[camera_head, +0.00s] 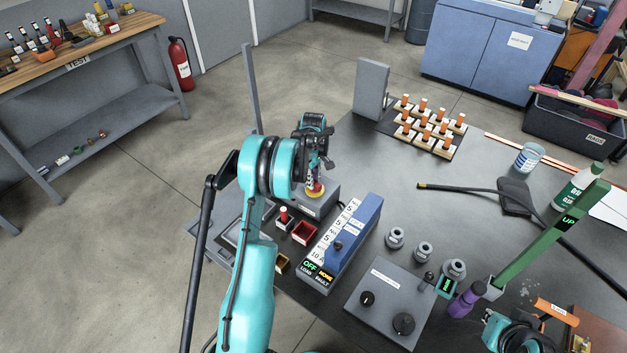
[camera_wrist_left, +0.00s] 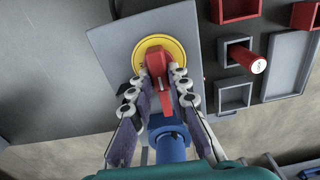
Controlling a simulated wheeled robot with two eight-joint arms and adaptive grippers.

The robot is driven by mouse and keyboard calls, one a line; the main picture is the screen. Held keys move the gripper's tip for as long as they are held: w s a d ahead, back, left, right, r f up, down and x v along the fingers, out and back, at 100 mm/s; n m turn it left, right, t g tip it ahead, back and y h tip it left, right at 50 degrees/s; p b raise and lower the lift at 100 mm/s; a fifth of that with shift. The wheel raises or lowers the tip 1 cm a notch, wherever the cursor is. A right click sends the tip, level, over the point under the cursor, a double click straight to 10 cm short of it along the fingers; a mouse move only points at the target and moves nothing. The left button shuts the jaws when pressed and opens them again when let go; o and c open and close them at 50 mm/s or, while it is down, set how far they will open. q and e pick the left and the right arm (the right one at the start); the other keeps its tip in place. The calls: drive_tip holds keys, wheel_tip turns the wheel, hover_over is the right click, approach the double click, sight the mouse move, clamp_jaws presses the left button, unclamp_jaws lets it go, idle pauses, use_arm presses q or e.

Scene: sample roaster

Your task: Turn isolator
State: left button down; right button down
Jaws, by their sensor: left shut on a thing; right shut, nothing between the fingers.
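The isolator has a red handle (camera_wrist_left: 160,66) on a round yellow plate (camera_wrist_left: 143,48), fixed to a grey box (camera_wrist_left: 112,35). In the head view the yellow plate (camera_head: 315,196) shows on top of the grey box (camera_head: 318,207), at the left part of the dark table. My left gripper (camera_wrist_left: 158,80) is shut on the red handle, one finger on each side. In the head view this gripper (camera_head: 316,172) reaches down onto the handle from above. My right gripper (camera_head: 525,338) is at the bottom right, partly cut off by the frame edge, with nothing visible held.
A blue panel box (camera_head: 352,236) with a number strip stands right of the isolator. Small red trays (camera_head: 304,232) lie in front of it. A grey control box (camera_head: 388,301) with knobs, a green post (camera_head: 550,236) and a purple bottle (camera_head: 465,301) stand further right.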

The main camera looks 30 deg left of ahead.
idle(0.3)
use_arm(q)
drive_tip(key=c, duration=1.4)
unclamp_jaws()
drive_tip(key=shift+c, duration=0.2)
wheel_tip(320, 180, up, 12)
